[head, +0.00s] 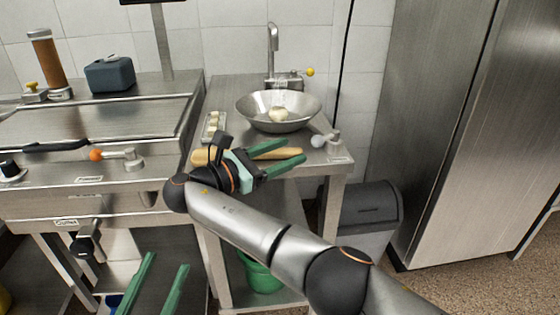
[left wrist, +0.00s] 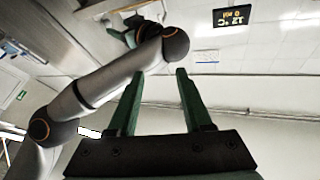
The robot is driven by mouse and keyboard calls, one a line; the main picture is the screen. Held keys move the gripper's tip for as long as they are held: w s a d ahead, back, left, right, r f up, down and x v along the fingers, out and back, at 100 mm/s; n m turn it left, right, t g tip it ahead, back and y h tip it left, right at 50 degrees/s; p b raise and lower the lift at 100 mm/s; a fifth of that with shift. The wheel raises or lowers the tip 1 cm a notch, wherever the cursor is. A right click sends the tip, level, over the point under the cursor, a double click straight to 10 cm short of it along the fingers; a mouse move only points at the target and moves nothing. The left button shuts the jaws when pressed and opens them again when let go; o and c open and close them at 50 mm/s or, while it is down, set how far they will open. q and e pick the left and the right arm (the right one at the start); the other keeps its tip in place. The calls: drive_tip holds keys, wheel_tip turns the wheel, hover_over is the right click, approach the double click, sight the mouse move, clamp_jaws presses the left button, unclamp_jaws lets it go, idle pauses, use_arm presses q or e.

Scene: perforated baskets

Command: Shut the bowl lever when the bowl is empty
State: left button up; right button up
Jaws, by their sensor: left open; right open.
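A wide metal bowl (head: 250,108) sits on the steel counter below the tap. A pale round item (head: 278,114) lies in it, so the bowl is not empty. A lever (head: 326,140) with a pale grey knob is at the counter's front right corner, in front of the bowl. My right gripper (head: 298,151) is open in front of the bowl, its fingers pointing right toward that lever, apart from it. My left gripper (head: 164,264) is open and low at the bottom of the head view. Its open fingers also show in the left wrist view (left wrist: 153,78), with nothing between them.
A wooden-coloured item (head: 203,157) lies behind my right gripper, partly hidden. A small tray with pale pieces (head: 212,126) is left of the bowl. The left steel unit has an orange-knobbed lever (head: 97,155). The tap (head: 272,45) has a yellow knob. A grey bin (head: 365,208) stands below right.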

use_arm(q)
drive_tip(key=s+d+r+m+t+h+b, duration=0.1)
drive_tip(key=s+r+m+h, duration=0.4)
drive_tip(key=r+h, duration=0.2)
drive_tip(key=shift+s+r+m+b, duration=0.3)
drive_tip(key=shift+s+r, duration=0.1)
drive_tip(key=shift+r, duration=0.3)
